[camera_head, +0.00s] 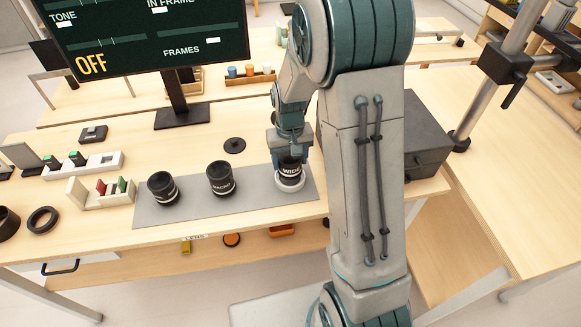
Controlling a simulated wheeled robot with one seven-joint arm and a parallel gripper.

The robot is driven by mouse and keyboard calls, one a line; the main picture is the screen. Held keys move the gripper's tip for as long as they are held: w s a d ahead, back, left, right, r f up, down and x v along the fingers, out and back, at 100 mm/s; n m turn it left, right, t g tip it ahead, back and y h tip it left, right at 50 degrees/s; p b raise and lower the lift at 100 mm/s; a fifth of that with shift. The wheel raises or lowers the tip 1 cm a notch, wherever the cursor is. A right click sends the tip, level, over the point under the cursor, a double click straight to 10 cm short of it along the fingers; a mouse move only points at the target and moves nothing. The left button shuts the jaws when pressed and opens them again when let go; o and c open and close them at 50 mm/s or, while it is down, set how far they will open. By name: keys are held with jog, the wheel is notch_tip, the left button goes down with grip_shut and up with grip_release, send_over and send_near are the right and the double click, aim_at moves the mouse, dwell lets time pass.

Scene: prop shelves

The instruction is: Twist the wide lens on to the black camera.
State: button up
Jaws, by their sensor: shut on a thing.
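The wide lens (290,171) is a black cylinder marked WIDE at the right end of the grey mat (255,193). A pale ring shows around its lower end, at the mat. My gripper (290,155) comes down from above and is shut on the top of the lens. The fingers are small here and partly merge with the lens. I cannot tell whether the lens rests on the mat or is just above it. I cannot make out the black camera with certainty in this view.
A lens marked MACRO (221,179) and another black lens (162,189) stand on the mat to the left. A black disc (235,145) lies behind them. A monitor (150,40) reading OFF stands at the back. A dark box (425,140) is right of my arm.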

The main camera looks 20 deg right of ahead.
jog(key=shift+r+p, duration=0.9)
jog(key=shift+r, duration=0.7)
